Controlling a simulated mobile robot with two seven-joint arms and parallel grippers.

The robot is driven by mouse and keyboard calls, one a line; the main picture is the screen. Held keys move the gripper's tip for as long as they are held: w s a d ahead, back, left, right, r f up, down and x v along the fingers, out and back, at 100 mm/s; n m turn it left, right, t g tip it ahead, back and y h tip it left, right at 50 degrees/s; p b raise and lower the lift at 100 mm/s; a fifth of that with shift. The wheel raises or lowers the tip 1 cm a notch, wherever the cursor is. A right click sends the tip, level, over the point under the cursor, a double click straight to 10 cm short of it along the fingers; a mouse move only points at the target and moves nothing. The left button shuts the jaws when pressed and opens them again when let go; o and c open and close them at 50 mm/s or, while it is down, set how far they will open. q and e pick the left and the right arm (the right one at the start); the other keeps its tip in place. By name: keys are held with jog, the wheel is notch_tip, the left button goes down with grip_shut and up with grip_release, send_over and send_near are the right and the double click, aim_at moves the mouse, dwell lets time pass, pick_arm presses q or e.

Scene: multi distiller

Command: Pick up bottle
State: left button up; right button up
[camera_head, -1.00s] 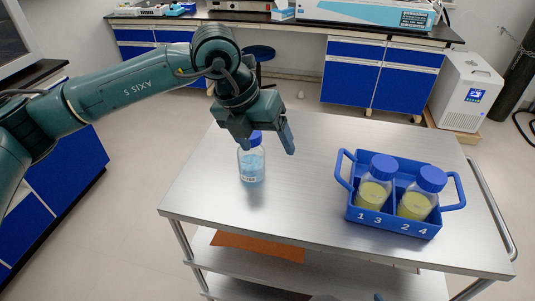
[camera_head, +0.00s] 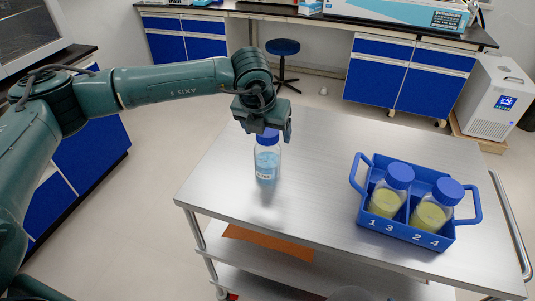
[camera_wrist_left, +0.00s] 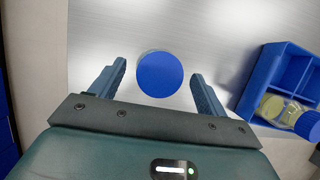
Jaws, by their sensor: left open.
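A clear bottle with a blue cap and light blue contents (camera_head: 266,160) stands upright on the metal cart top, left of the blue rack. My left gripper (camera_head: 266,130) is at the height of its cap, at the bottle's far side in the head view. In the left wrist view the blue cap (camera_wrist_left: 160,74) lies between and slightly beyond the two fingertips (camera_wrist_left: 158,80), with a gap on each side. The left gripper is open and holds nothing. My right gripper is not in view.
A blue rack (camera_head: 407,234) marked with numbers stands at the cart's right, holding two blue-capped bottles with yellowish contents (camera_head: 386,202) (camera_head: 430,215). The cart top (camera_head: 315,160) is clear between the bottle and rack. A stool (camera_head: 283,47) and blue cabinets are behind.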

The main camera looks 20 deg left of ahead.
pick_arm(q)
jog(key=x, duration=0.3)
jog(key=shift+w+f, duration=0.1)
grip_shut()
dwell(0.8)
